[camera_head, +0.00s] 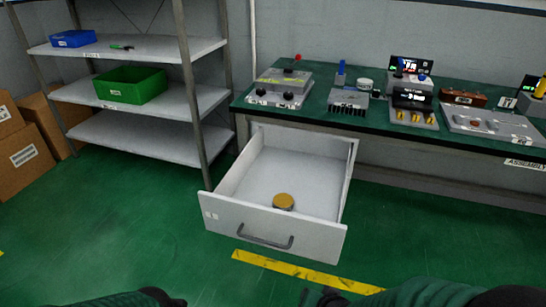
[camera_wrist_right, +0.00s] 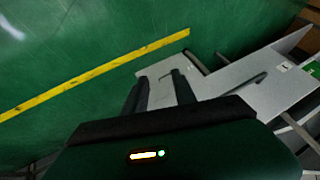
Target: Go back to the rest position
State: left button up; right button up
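My right gripper (camera_wrist_right: 160,75) is open in the right wrist view, with its two dark fingers apart and nothing between them. In the head view only a dark part of it (camera_head: 325,296) shows at the bottom edge, in front of the drawer. My left gripper (camera_head: 165,297) is at the bottom left edge, mostly cut off, so its fingers cannot be made out. The white drawer (camera_head: 272,228) under the bench is pulled open. A round yellow-brown disc (camera_head: 284,201) lies inside it near the front. The drawer also shows in the right wrist view (camera_wrist_right: 235,92), beyond the fingers.
A green-topped workbench (camera_head: 375,112) carries several devices and parts along the back right. A metal shelf (camera_head: 140,140) at left holds a green bin (camera_head: 130,86) and a blue bin (camera_head: 72,39). Cardboard boxes (camera_head: 22,155) stand far left. The green floor (camera_head: 120,235) left of the drawer is clear.

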jog(key=s+d+r+n+g+h, duration=0.2)
jog(key=s+d+n+g, duration=0.2)
jog(key=s+d, duration=0.4)
notch_tip(320, 180, up, 26)
jog(key=d+p, duration=0.1)
jog(key=p, duration=2.5)
jog(key=shift+s+d+f, duration=0.15)
jog(key=shift+f, duration=0.05)
